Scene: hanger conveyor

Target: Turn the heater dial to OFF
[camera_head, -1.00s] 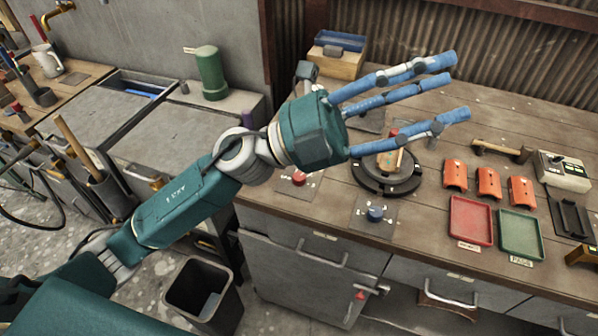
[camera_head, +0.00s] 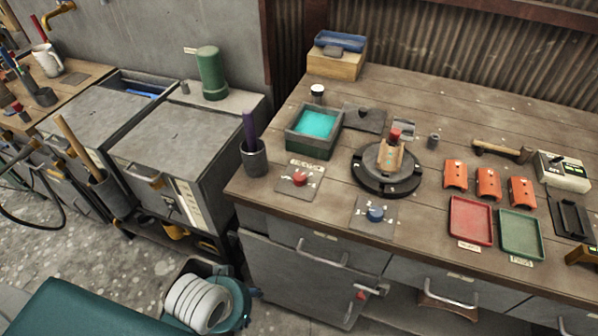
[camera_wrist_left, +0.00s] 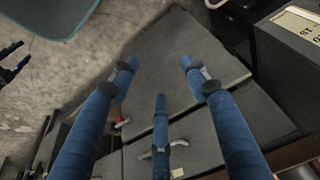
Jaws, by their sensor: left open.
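Two dials sit on grey plates near the bench's front edge: a red dial (camera_head: 299,179) below the turquoise bath, and a blue dial (camera_head: 375,214) to its right. White marks surround both; the labels are too small to read, so I cannot tell which is the heater's or where each points.
A bath of turquoise liquid (camera_head: 315,128), a cup with a purple rod (camera_head: 253,157) and a round black fixture (camera_head: 387,172) stand around the dials. A red tray (camera_head: 471,221) and green tray (camera_head: 521,234) lie right. Dark finger-like shapes show at the wrist view's left edge.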

